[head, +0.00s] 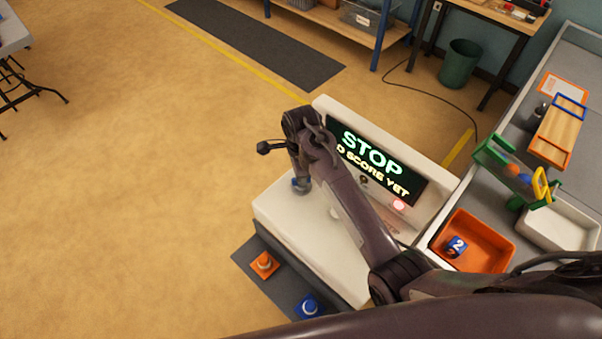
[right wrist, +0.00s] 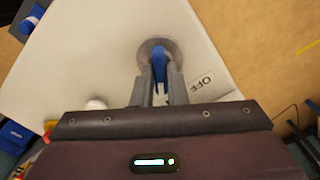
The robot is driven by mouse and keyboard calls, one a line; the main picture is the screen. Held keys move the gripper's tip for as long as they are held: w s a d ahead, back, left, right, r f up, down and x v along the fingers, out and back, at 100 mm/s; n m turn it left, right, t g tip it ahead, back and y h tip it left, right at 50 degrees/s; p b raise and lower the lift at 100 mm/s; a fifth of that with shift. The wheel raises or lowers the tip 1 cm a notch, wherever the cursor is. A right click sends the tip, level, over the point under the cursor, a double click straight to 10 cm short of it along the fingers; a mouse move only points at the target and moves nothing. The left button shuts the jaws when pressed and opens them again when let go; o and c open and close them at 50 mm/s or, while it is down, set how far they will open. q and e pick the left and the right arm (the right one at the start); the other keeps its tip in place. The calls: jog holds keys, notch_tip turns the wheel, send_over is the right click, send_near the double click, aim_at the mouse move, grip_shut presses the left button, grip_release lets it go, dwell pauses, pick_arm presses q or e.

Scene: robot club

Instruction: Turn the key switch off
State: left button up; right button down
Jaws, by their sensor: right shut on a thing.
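The key switch is a round grey plate (right wrist: 150,46) with an upright blue key (right wrist: 159,66), set in the white top of a console (head: 283,213). The word OFF is printed beside it in the right wrist view. My right gripper (right wrist: 160,82) is shut on the blue key, one finger on each side. In the head view my right gripper (head: 299,178) reaches down to the console's left part and mostly hides the switch. My left gripper is not in view.
A screen (head: 375,160) on the console reads STOP, with a lit reddish button (head: 398,205) below it. An orange tray (head: 475,228) with a blue numbered block stands to the right. Orange (head: 264,263) and blue (head: 308,305) pieces lie on a dark mat in front.

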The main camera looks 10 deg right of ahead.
jog(key=n, duration=0.4)
jog(key=shift+n, duration=0.3)
jog(key=n, duration=0.3)
jog(key=shift+n, duration=0.3)
jog(key=n, duration=0.3)
jog(key=shift+n, duration=0.3)
jog(key=shift+r+n, duration=0.1)
jog(key=shift+n, duration=1.7)
jog(key=shift+w, duration=0.1)
jog(key=c, duration=1.4)
grip_release()
jog(key=shift+c, duration=0.2)
